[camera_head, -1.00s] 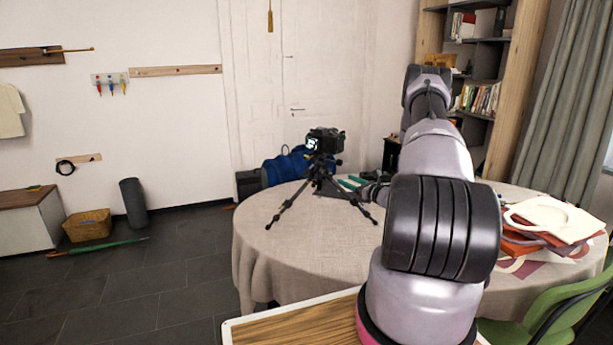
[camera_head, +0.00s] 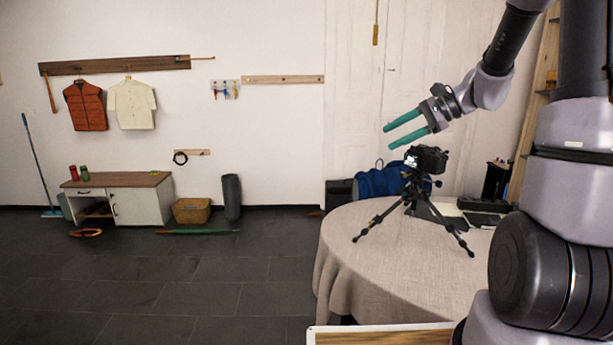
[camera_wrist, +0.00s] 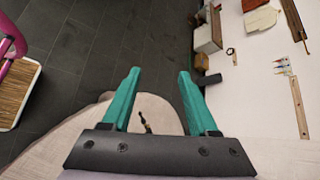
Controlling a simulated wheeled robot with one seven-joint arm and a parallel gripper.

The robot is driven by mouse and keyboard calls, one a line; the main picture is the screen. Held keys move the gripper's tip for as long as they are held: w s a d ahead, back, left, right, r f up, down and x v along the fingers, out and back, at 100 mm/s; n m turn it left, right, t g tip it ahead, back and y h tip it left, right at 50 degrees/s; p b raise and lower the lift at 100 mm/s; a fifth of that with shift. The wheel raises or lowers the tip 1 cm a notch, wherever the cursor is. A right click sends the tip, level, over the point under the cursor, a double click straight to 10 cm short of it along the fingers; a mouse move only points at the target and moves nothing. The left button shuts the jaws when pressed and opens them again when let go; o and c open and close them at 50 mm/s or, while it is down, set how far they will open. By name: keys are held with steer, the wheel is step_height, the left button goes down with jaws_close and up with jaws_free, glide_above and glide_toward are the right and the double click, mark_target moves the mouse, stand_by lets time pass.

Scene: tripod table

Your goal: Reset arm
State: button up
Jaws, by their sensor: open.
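My gripper (camera_head: 396,131) has two green fingers spread apart with nothing between them. In the head view it is raised in the air above the far left part of the round table, pointing left. The table (camera_head: 350,245) has a beige cloth. A black camera on a tripod (camera_head: 427,160) stands upright on it, below and beside the gripper, apart from it as far as I can see. In the wrist view the open gripper (camera_wrist: 158,75) looks out over the table edge, the dark floor and the wall.
A blue bag (camera_head: 380,183) and a dark case (camera_head: 338,194) are behind the table. A low cabinet (camera_head: 140,205), a wicker basket (camera_head: 192,211) and a dark roll (camera_head: 232,197) stand along the wall. The tiled floor (camera_head: 200,290) left of the table is mostly clear.

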steer(key=s+r+n+t+h, duration=0.1)
steer(key=s+r+n+h, duration=0.2)
steer(key=s, duration=0.4)
steer(key=s+d+r+n+t+h, duration=0.1)
steer(key=s+r+n+h, duration=0.1)
steer(key=s, duration=0.6)
steer(key=s+r+n+t+h, duration=0.1)
steer(key=s+r+n+h, duration=0.2)
steer(key=s, duration=0.4)
steer(key=shift+s+d+r+n+h, duration=0.3)
steer(key=shift+s+d+n, duration=0.05)
steer(key=shift+n, duration=0.45)
